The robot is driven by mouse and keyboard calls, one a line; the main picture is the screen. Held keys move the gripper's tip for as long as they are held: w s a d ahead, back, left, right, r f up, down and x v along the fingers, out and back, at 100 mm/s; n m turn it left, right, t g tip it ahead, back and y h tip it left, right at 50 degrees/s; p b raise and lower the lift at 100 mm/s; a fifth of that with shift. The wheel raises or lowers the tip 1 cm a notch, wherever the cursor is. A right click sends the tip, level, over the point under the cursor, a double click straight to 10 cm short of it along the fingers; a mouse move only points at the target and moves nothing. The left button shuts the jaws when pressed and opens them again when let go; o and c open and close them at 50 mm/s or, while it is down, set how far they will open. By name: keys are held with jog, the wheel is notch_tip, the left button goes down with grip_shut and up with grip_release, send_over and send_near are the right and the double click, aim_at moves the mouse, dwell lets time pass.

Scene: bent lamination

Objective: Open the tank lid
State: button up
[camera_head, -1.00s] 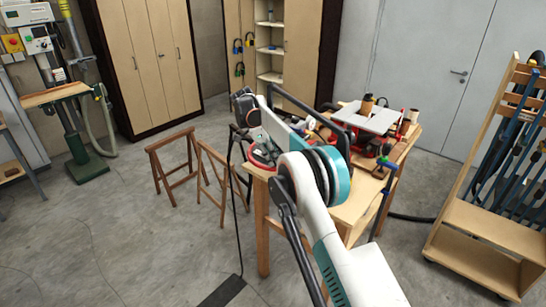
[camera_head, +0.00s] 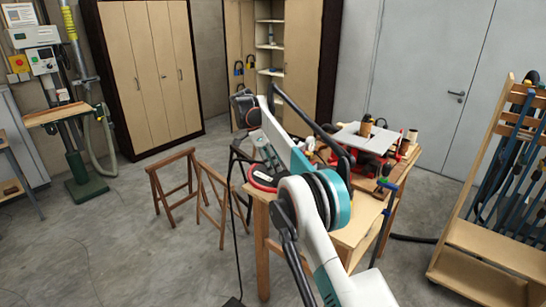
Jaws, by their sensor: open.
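My arm rises from the lower right to a white and teal elbow, then reaches up and left over the workbench (camera_head: 352,207). Its far end shows as a dark, rounded part above the bench's left end. I cannot make out gripper fingers there. No tank or tank lid can be told for certain. A grey-green object (camera_head: 268,156) sits on the bench's left end, close to the forearm, with a red ring-shaped thing (camera_head: 262,184) near it. My arm hides part of the bench top.
Two wooden trestles (camera_head: 172,185) stand left of the bench. A clamp rack (camera_head: 500,245) stands at the right, a drill press (camera_head: 75,140) at the far left. Cabinets (camera_head: 150,75) and a grey door (camera_head: 432,90) line the back.

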jog(key=shift+r, duration=1.55)
jog(key=shift+d+r, duration=0.1)
jog(key=s+d+r+n+t+y+b, duration=0.2)
jog(key=s+d+r+n+b, duration=0.35)
jog(key=r, duration=0.25)
jog(key=s+d+n+t+y+b, duration=0.1)
jog(key=s+d+n+b, duration=0.15)
jog(key=s, duration=0.45)
jog(key=s+d+n+b, duration=0.2)
jog(key=s+b, duration=0.1)
jog(key=s, duration=0.5)
jog(key=s+d+f+n+t+b, duration=0.1)
jog(key=s+f+n+b, duration=0.3)
jog(key=s+f, duration=0.8)
jog(key=s+d+f+n+t+y+b, duration=0.1)
jog(key=s+d+f+n+t+b, duration=0.1)
jog(key=s+f, duration=0.9)
jog(key=s+n+t+b, duration=0.1)
jog(key=s+n, duration=0.1)
jog(key=s, duration=0.5)
jog(key=shift+s+d+f+y+b, duration=0.15)
jog(key=shift+d+f+y+b, duration=0.15)
jog(key=shift+f+b, duration=0.1)
